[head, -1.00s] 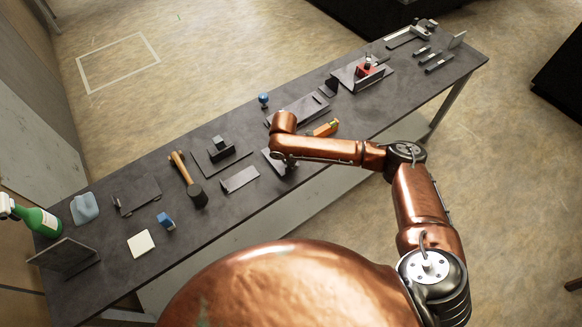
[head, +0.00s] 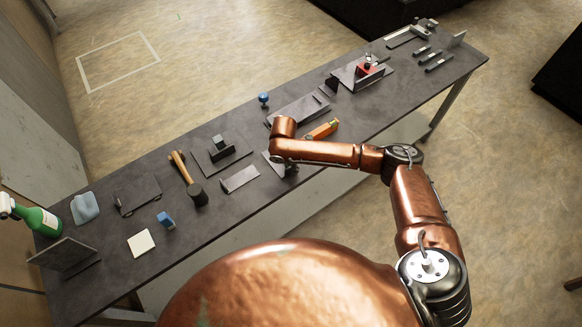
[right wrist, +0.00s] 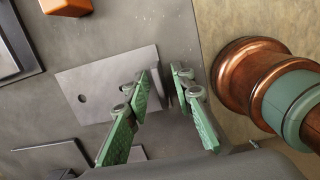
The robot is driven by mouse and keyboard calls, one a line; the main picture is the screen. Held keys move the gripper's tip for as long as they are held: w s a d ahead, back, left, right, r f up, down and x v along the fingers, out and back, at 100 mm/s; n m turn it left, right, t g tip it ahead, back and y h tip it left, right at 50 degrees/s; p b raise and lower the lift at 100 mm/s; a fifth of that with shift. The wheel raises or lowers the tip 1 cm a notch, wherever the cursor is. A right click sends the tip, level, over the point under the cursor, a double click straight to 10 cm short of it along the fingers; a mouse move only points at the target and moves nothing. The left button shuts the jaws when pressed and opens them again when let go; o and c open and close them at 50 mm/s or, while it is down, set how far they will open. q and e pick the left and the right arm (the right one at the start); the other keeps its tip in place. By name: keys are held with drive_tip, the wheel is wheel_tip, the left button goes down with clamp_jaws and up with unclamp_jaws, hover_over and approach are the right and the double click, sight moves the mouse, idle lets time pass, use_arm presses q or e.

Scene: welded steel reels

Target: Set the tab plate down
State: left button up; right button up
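The tab plate (right wrist: 95,88) is a flat grey plate with a small round hole near one end. It appears to lie flat on the dark table near its front edge. My right gripper (right wrist: 163,80) is over its other end, and its green-padded fingers stand apart with a gap between them. A narrow dark strip shows between the fingertips; I cannot tell whether it is the plate's tab or shadow. In the head view the plate (head: 269,158) is partly hidden by my right gripper (head: 286,171). My left gripper is out of view.
A grey plate (head: 240,179) lies just left of the gripper. An orange tool (head: 321,131) lies to the right. A hammer (head: 181,166) and a plate with an upright block (head: 219,152) are farther left. The front table edge is close by.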

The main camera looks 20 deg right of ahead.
drive_tip(key=shift+r, duration=0.1)
wheel_tip(320, 180, up, 12)
drive_tip(key=a, duration=0.1)
drive_tip(key=shift+s+a, duration=0.15)
drive_tip(key=shift+s, duration=0.2)
